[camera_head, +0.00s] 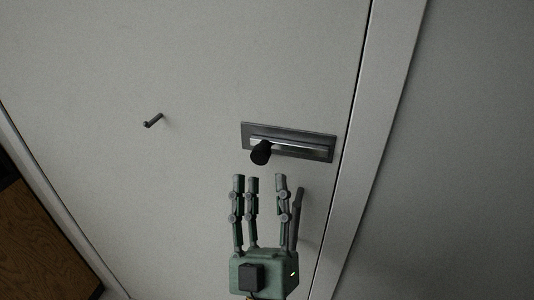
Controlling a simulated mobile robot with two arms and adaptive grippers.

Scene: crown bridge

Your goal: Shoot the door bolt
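The door bolt (290,142) is a dark metal plate with a lighter bar, mounted on the pale door (100,60) near its right edge. A black knob (261,153) sticks out from the bar at the left part of the plate. My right gripper (263,182) is green and grey, with its fingers spread and pointing up the picture. Its fingertips appear just below the knob in the view, with nothing between them. I cannot tell how far they are from the door. My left gripper is not in view.
A small metal hook or handle (153,121) juts from the door to the left of the bolt. The door frame (372,140) runs down the right, with grey wall (460,170) beyond. A brown wooden panel (40,245) stands at the lower left.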

